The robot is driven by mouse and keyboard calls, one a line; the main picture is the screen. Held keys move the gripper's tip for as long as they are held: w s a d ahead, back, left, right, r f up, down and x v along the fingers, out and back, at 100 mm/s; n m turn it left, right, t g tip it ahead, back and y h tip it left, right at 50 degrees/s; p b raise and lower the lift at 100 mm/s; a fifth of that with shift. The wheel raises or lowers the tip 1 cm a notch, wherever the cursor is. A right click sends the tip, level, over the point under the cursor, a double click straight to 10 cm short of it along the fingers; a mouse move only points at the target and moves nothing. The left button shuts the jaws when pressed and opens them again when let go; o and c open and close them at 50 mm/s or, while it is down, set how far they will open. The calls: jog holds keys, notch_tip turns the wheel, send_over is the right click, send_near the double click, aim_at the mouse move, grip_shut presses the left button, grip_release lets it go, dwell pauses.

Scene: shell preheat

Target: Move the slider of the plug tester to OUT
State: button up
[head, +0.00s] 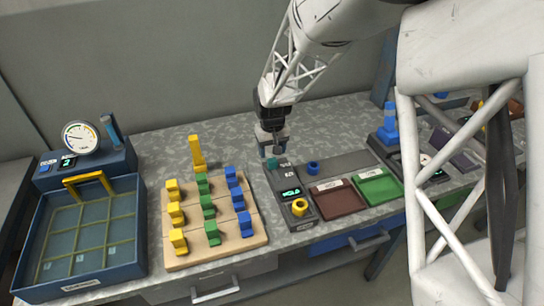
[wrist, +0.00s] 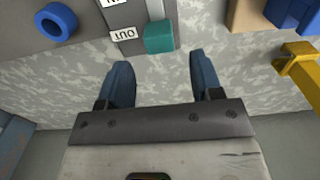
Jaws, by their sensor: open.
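The plug tester (head: 305,221) is a dark box with a small lit display and a yellow ring (head: 299,207) at its front end. Part of the other label shows farther along the tester. The knob also shows in the head view (head: 271,163), just below my gripper (head: 270,150). In the wrist view my gripper (wrist: 163,72) is open, its blue fingers apart with bare counter between them. The knob is just beyond the fingertips, apart from them.
A blue ring (head: 313,168) lies right of the tester, near brown (head: 335,197) and green (head: 378,187) trays. A wooden board (head: 215,252) with several coloured blocks stands to the left. A yellow upright piece (wrist: 300,62) is right of my fingers in the wrist view.

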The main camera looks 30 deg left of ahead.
aim_at(273, 159)
jog(key=shift+r, duration=1.45)
jog(key=shift+d+r, duration=0.15)
jog(key=shift+d, duration=0.05)
jog(key=s+d+r+m, duration=0.15)
jog(key=d+r, duration=0.35)
jog(key=d, duration=0.5)
jog(key=s+d+r+m+t, duration=0.1)
jog(key=s+d+r, duration=0.1)
jog(key=d+r, duration=0.5)
jog(key=s+d+r+m, duration=0.2)
jog(key=d+r, duration=0.1)
jog(key=d, duration=0.9)
jog(key=s+d+r+m, duration=0.1)
jog(key=s+d+m, duration=0.1)
jog(key=s+d, duration=0.8)
jog(key=s+d+r+m+t, duration=0.1)
jog(key=s+d+r+m, duration=0.1)
jog(key=s+d, duration=0.9)
jog(key=shift+s+d+r+m+t, duration=0.25)
jog(key=shift+s+r+m+t, duration=0.1)
jog(key=shift+s, duration=0.15)
